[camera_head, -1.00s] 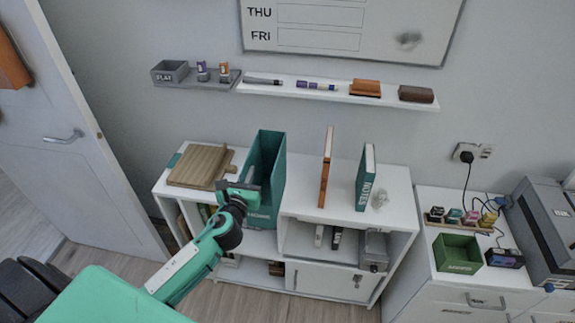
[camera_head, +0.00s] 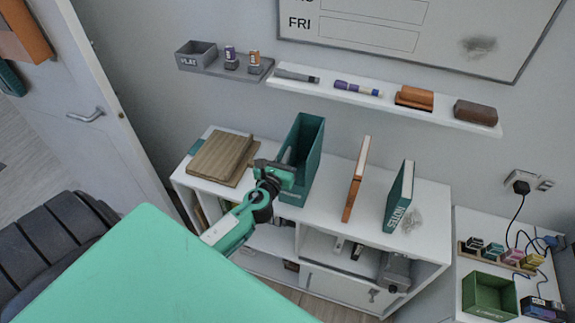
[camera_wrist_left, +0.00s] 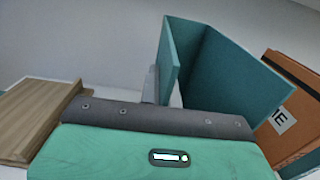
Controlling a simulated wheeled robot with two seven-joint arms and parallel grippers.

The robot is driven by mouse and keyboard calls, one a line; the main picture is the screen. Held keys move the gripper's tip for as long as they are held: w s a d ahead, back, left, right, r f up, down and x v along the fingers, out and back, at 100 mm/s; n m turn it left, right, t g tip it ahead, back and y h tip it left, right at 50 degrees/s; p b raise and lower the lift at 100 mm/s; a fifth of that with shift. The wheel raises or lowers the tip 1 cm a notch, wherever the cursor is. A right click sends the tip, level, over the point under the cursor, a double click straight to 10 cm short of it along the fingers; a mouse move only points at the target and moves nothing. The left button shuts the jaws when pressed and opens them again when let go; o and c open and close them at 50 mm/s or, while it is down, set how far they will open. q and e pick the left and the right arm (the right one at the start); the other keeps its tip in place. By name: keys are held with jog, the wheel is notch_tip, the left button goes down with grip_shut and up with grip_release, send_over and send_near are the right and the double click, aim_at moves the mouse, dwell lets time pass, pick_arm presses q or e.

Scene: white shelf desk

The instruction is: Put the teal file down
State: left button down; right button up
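The teal file (camera_head: 308,160) is an upright, open-topped box on the white shelf top, left of an orange-and-white book (camera_head: 356,180). My left gripper (camera_head: 279,174) is at its near left edge. In the left wrist view the teal file (camera_wrist_left: 222,70) rises just beyond the hand. One grey finger (camera_wrist_left: 150,86) lies along the left of its side wall, and the hand appears shut on that wall. The other finger is mostly hidden. I cannot tell whether the file's base fully touches the shelf top. My right gripper is out of view.
A wooden board (camera_head: 222,158) lies to the left of the file on the white shelf unit (camera_head: 330,200). A teal NOTES book (camera_head: 400,196) stands farther right. Bare top shows between the books. A wall ledge (camera_head: 385,107) with pens and erasers runs above.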

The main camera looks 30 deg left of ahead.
pick_arm(q)
jog(key=shift+f+b, duration=0.65)
jog(key=shift+f, duration=1.4)
jog(key=c, duration=1.6)
grip_release()
jog(key=shift+c, duration=0.2)
jog(key=b+v, duration=0.3)
jog(key=v, duration=0.9)
jog(key=shift+a, duration=0.1)
